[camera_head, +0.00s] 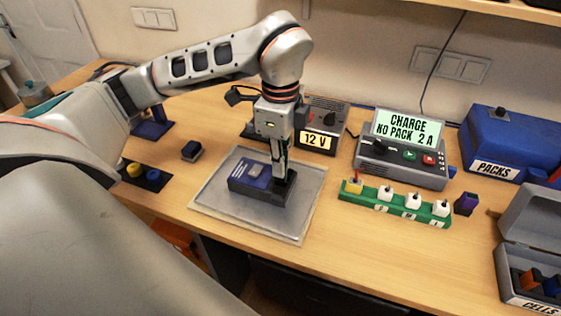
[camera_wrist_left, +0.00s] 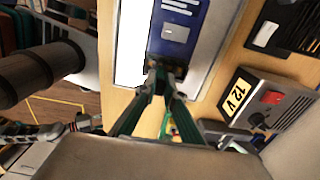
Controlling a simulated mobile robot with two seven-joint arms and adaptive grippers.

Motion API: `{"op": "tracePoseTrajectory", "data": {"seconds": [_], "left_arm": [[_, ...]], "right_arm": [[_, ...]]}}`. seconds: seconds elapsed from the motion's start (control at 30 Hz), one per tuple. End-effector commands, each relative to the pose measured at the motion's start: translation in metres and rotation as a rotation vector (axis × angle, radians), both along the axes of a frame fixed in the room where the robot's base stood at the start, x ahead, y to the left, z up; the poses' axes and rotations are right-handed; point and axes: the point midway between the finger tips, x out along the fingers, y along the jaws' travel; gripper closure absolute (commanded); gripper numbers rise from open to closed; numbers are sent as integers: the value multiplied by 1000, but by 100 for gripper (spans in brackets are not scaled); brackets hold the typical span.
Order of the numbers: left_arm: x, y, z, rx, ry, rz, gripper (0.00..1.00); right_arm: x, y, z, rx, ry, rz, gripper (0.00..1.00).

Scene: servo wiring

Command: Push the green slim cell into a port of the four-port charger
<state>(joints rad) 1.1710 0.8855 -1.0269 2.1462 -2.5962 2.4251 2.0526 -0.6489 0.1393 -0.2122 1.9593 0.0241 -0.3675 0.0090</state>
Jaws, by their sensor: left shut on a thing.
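A dark blue box with a white-printed label and a grey square (camera_head: 250,178) lies on the grey tray; its top also shows in the left wrist view (camera_wrist_left: 180,32). I take it to be the four-port charger, but its ports cannot be made out. My left gripper (camera_head: 281,178) points straight down at the black right end of this box. In the left wrist view its fingertips (camera_wrist_left: 165,82) are close together on a small, dark greenish piece, probably the green slim cell, mostly hidden by the fingers. Whether it is inside a port cannot be told. My right gripper is not in view.
A grey tray (camera_head: 215,208) lies under the box. Behind stand a 12 V supply (camera_head: 325,115) and a unit reading "CHARGE NO PACK 2 A" (camera_head: 400,170). A green strip with several plugs (camera_head: 395,207), a PACKS box (camera_head: 500,140) and an open CELLS case (camera_head: 525,215) are to the right.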

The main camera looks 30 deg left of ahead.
Motion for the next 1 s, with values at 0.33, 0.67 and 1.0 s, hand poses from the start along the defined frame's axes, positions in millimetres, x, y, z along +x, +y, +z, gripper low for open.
{"op": "tracePoseTrajectory", "data": {"seconds": [0.33,0.67,1.0], "left_arm": [[0,0,-8,0,0,-1,100],[0,0,-16,0,1,-1,100],[0,0,-23,0,1,0,100]], "right_arm": [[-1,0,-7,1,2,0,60],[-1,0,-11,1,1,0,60],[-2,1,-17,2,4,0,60]]}}
